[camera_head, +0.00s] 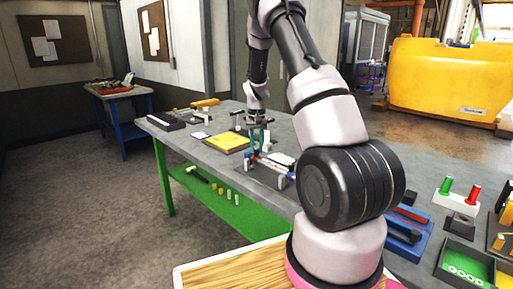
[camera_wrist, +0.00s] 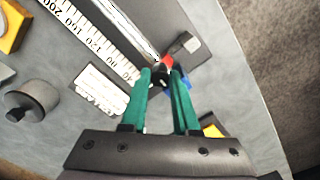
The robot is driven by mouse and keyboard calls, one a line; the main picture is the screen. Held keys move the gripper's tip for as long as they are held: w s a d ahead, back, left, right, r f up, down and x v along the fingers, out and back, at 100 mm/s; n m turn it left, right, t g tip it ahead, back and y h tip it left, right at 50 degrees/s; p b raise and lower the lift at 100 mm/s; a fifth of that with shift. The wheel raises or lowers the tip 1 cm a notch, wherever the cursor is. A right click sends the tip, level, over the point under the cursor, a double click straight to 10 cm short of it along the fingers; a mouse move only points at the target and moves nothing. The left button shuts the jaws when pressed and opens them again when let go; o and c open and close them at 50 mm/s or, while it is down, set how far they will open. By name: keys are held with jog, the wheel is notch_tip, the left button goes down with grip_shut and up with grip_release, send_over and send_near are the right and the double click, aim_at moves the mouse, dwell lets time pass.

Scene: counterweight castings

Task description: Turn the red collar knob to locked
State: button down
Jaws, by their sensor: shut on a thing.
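The red collar knob (camera_wrist: 166,62) shows as a small red patch at the end of a long rail with a white number scale (camera_wrist: 85,35). My gripper (camera_wrist: 161,78) has green fingers, and their tips close around the knob's dark part, partly hiding it. A blue part (camera_wrist: 188,80) sits just right of the tips. In the head view my gripper (camera_head: 259,148) reaches down to the rail device (camera_head: 272,165) on the workbench. The knob's lock mark is too small to read, so I cannot tell its setting.
A grey block (camera_wrist: 186,46) stands just beyond the knob. The grey workbench (camera_head: 190,142) also carries a yellow board (camera_head: 227,143). The bench edge is close on the right in the wrist view.

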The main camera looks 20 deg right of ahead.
aim_at(257, 149)
dwell(0.4)
jog(key=c, duration=0.7)
grip_release()
jog(key=shift+o, duration=0.2)
notch_tip(257, 149, up, 11)
jog(key=shift+f, duration=0.1)
